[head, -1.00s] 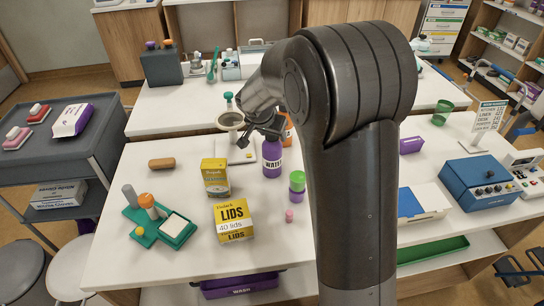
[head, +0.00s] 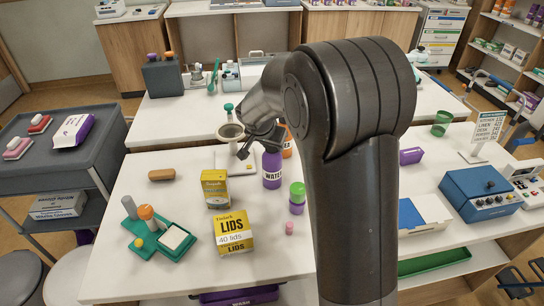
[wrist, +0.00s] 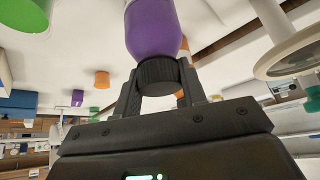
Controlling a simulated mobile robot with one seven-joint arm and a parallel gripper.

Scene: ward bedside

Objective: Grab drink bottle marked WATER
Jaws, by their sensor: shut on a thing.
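The purple bottle marked WATER (head: 272,170) stands upright at the middle of the white table in the head view. My gripper (head: 264,137) is at its top. In the wrist view the bottle (wrist: 153,30) has a dark ribbed cap (wrist: 158,75) between the two fingers. My gripper (wrist: 160,92) is shut on this cap. I cannot tell whether the bottle's base touches the table. An orange bottle (head: 287,145) stands just behind it, partly hidden by my arm.
A green-and-purple container (head: 297,198) and a small pink item (head: 289,228) stand close at the right front. A yellow LIDS box (head: 233,233) and another yellow box (head: 215,188) stand at the left. A round-topped stand (head: 231,132) is close behind on the left.

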